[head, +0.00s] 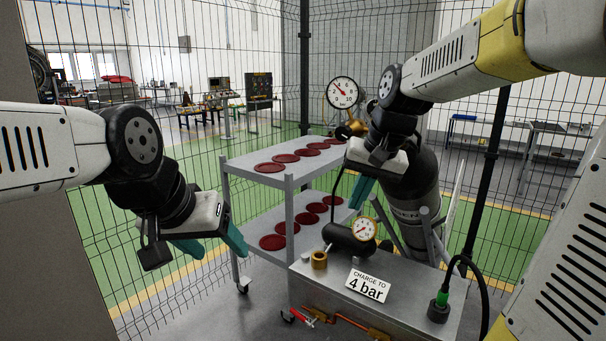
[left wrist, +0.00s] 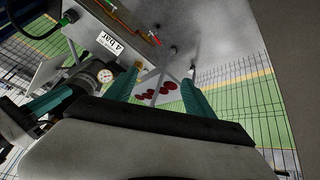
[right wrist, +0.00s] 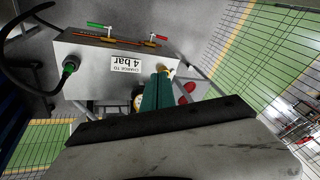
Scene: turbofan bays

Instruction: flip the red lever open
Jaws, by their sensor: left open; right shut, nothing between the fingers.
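The red lever (head: 299,317) is low on the front of the grey metal box (head: 410,308), beside copper-coloured piping, partly cut off by the viewing angle. It also shows in the right wrist view (right wrist: 157,37) and in the left wrist view (left wrist: 154,38). A green lever (right wrist: 98,25) sits on the same pipework. My left gripper (head: 212,246) is open and empty, in the air left of the box. My right gripper (head: 362,192) is shut and empty, above the box near the small gauge (head: 364,228). Neither gripper touches the red lever.
A brass fitting (head: 319,260) and a "CHARGE TO 4 bar" sign (head: 368,286) are on the box top. A black hose with a green connector (head: 441,298) stands at its right. A grey cart (head: 240,163) with red discs stands behind. A gas cylinder (head: 420,190) and wire fence lie beyond.

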